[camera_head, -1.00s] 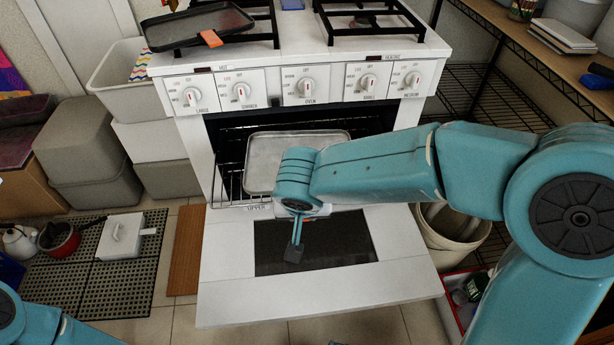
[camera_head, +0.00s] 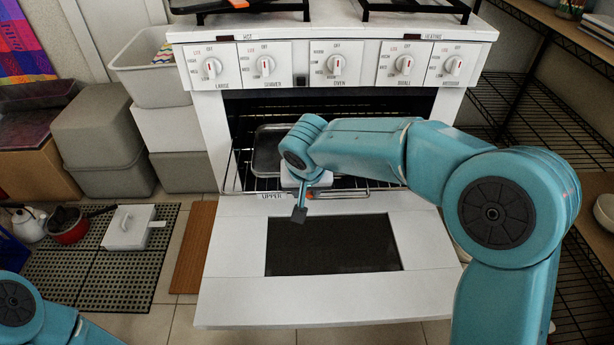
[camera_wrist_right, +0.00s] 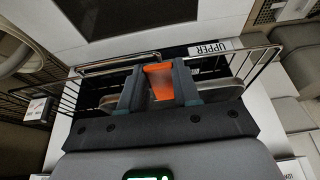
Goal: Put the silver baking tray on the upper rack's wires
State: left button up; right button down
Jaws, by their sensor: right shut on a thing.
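The silver baking tray (camera_head: 266,150) is inside the open oven, over the wires of the upper rack (camera_head: 240,181). My right arm hides much of it. My right gripper (camera_wrist_right: 158,78) is shut on the tray's orange tab, at the tray's front edge. In the head view, a bit of orange shows beside this gripper (camera_head: 306,194), just above the lowered door. In the wrist view, parts of the tray's rim (camera_wrist_right: 230,92) show on both sides of the fingers, between the rack's side wires. I cannot tell whether the tray touches the wires. My left gripper is out of view.
Knobs (camera_head: 337,66) line the front panel above the opening. Grey bins (camera_head: 100,125) stand at left. Wire shelving (camera_head: 545,125) stands at right. A dark pan with an orange tab lies on the stove top.

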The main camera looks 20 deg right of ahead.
jog(key=w, duration=0.2)
jog(key=w+d, duration=0.1)
jog(key=w, duration=0.3)
jog(key=shift+d, duration=0.35)
notch_tip(320, 180, down, 4)
jog(key=shift+r+b, duration=0.15)
jog(key=shift+b, duration=0.8)
jog(key=shift+r, duration=0.1)
jog(key=c, duration=1.2)
grip_release()
jog(key=o, duration=0.4)
